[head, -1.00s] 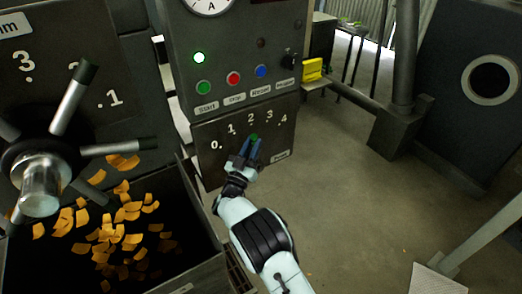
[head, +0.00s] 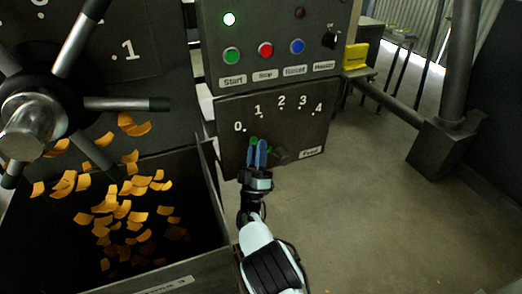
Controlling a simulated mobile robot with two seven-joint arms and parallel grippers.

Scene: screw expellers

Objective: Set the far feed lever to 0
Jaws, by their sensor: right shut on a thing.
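The feed lever's green knob (head: 254,141) shows between the blue fingers of my right gripper (head: 257,150), which is shut on it. The lever's dark hub (head: 280,154) is partly visible to the right of the fingers. The lever leans left from the hub, toward the 0 side of the scale; its shaft is mostly hidden, so I cannot tell if it is exactly on the mark. The dark feed panel (head: 311,131) carries the marks 0 to 4 in an arc and a label at lower right. My left gripper is not in view.
Above the feed panel is a control panel (head: 265,28) with green, red and blue buttons and a switch. A near handwheel (head: 30,125) with several spokes and a bin (head: 205,185) of orange flakes stand at left. The floor (head: 370,210) at right is clear.

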